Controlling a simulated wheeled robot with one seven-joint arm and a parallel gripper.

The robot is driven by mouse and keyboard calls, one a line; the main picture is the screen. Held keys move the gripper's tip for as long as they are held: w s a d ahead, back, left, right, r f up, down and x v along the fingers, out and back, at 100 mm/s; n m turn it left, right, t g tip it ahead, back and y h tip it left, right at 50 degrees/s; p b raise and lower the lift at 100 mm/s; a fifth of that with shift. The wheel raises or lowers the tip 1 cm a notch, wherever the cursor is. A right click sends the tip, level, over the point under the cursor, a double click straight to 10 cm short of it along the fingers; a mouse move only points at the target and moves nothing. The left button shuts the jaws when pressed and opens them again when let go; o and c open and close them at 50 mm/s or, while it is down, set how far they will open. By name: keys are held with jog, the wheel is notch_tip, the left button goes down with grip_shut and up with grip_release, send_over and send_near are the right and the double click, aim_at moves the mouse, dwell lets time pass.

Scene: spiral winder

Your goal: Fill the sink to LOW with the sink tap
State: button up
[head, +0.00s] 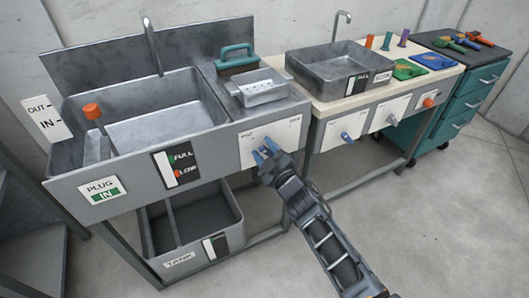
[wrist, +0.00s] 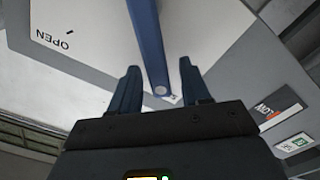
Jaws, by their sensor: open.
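The grey sink (head: 150,125) is at the left in the head view, with a grey spout (head: 152,45) over it. Its basin looks empty. A FULL/LOW gauge (head: 176,163) is on its front, and the PLUG sign (head: 103,190) reads IN. An orange-topped plug handle (head: 92,112) stands at its left end. The tap panel (head: 283,140) is on the front, right of the gauge. My gripper (head: 266,152) is at this panel, partly covering it. In the wrist view, the blue tap lever (wrist: 148,40) lies between the open fingers of my gripper (wrist: 159,68); contact is unclear.
A tank (head: 190,222) sits below the sink. A soap dish (head: 262,88) and teal-handled brush (head: 236,60) are right of the basin. The floor in front is clear.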

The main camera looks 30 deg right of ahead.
jog(key=shift+w, duration=0.15)
jog(key=shift+c, duration=0.5)
grip_shut()
